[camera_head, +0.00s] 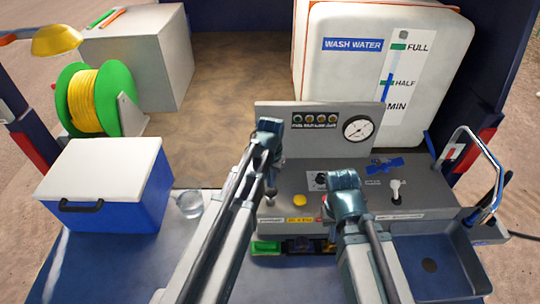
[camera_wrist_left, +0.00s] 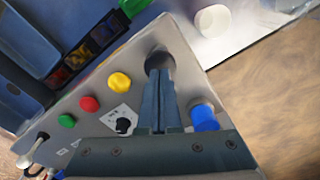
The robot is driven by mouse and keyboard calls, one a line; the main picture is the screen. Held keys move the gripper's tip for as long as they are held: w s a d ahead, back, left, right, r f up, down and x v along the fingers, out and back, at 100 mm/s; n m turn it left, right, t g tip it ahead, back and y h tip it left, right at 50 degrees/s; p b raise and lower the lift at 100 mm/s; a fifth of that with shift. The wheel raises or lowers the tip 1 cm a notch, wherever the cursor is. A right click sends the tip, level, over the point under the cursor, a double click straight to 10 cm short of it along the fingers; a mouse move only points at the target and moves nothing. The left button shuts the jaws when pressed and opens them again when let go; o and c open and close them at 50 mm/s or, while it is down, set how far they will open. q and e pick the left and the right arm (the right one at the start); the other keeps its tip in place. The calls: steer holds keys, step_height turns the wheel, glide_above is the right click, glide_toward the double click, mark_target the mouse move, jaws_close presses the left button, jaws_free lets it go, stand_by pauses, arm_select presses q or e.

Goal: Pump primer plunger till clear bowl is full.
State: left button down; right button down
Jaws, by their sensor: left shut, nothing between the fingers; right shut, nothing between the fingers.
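My left gripper (camera_head: 270,188) is over the left part of the grey console. In the left wrist view its fingers (camera_wrist_left: 161,82) are shut and empty, with their tips at a dark round plunger-like knob (camera_wrist_left: 160,60). I cannot tell whether they touch it. A blue cylinder with a paler collar (camera_wrist_left: 205,118) stands beside the fingers; my left arm hides that spot in the head view. A clear round vessel (camera_head: 188,205) stands left of the console, and its fill level is unclear. My right gripper (camera_head: 344,195) is shut over the console's middle; its fingertips are hard to see.
The console has yellow (camera_wrist_left: 119,82), red (camera_wrist_left: 89,104) and green (camera_wrist_left: 67,121) buttons, a black selector (camera_wrist_left: 124,125) and a gauge (camera_head: 358,129). A blue cooler (camera_head: 115,205) stands at left, a sink (camera_head: 430,265) at right, and a wash water tank (camera_head: 350,75) behind.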

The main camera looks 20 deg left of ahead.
arm_select(q)
steer(key=shift+f, duration=0.15)
steer(key=shift+f+b, duration=2.1)
steer(key=shift+b, duration=0.15)
steer(key=shift+r, duration=0.25)
steer(key=shift+r+p, duration=2)
steer(key=shift+p, duration=0.3)
steer(key=shift+f, duration=0.15)
steer(key=shift+f+b, duration=1.95)
steer(key=shift+b, duration=0.2)
steer(key=shift+r+p, duration=2.15)
